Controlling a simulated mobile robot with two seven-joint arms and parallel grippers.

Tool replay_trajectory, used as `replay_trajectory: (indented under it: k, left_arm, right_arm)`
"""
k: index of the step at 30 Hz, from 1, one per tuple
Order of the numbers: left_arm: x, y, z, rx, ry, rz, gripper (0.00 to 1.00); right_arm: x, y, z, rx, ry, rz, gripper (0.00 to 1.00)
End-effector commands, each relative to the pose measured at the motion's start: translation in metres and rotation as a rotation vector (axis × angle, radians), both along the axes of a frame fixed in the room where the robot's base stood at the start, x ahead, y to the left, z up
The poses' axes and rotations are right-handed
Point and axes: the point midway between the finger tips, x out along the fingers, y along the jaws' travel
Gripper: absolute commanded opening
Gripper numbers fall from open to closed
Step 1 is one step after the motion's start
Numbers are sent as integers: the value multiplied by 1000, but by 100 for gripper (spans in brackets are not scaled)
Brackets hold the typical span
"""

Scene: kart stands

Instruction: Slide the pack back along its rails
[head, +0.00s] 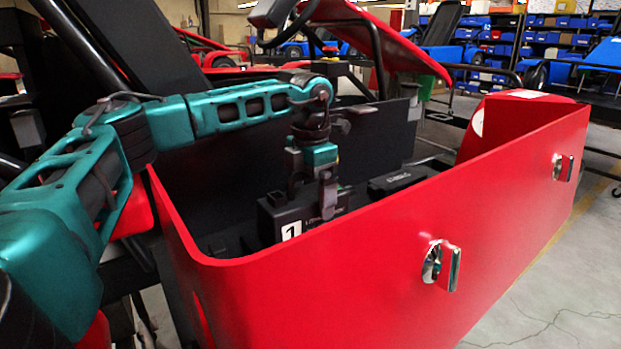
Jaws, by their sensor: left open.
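A black pack (274,219) with a white label "1" sits low inside the red side pod of the kart. Its lower part and the rails are hidden behind the red wall. My left gripper (328,205) reaches down over the pod wall from the left, with its fingers at the right part of the pack's top. The fingers are open; whether they touch the pack I cannot tell. A second black box (404,180) lies in the pod to the right of the pack, apart from the gripper. My right gripper is not in view.
The red pod wall (360,255) stands high in front, with two shiny latches (440,265) on its outer face. A black panel (225,150) bounds the pod behind. A steering wheel (285,22) and other karts stand beyond. Grey floor is open at right.

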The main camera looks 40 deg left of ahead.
Motion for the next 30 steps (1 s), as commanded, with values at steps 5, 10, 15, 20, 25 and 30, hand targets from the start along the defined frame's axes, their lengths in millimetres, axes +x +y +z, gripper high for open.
replay_trajectory:
  k: [5, 10, 15, 20, 25, 30]
  left_arm:
    - [0, 0, -6, 0, 1, 0, 100]
    - [0, 0, -5, 0, 1, 0, 100]
    - [0, 0, -5, 0, 1, 0, 87]
    - [0, 0, -5, 0, 1, 0, 71]
    - [0, 0, -5, 0, 0, 0, 55]
    - [0, 0, -5, 0, 0, 0, 39]
  right_arm:
    - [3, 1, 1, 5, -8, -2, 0]
    - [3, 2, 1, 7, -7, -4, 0]
    - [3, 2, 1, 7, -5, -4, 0]
    - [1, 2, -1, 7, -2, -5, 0]
    - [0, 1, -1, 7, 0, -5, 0]
    - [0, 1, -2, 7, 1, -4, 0]
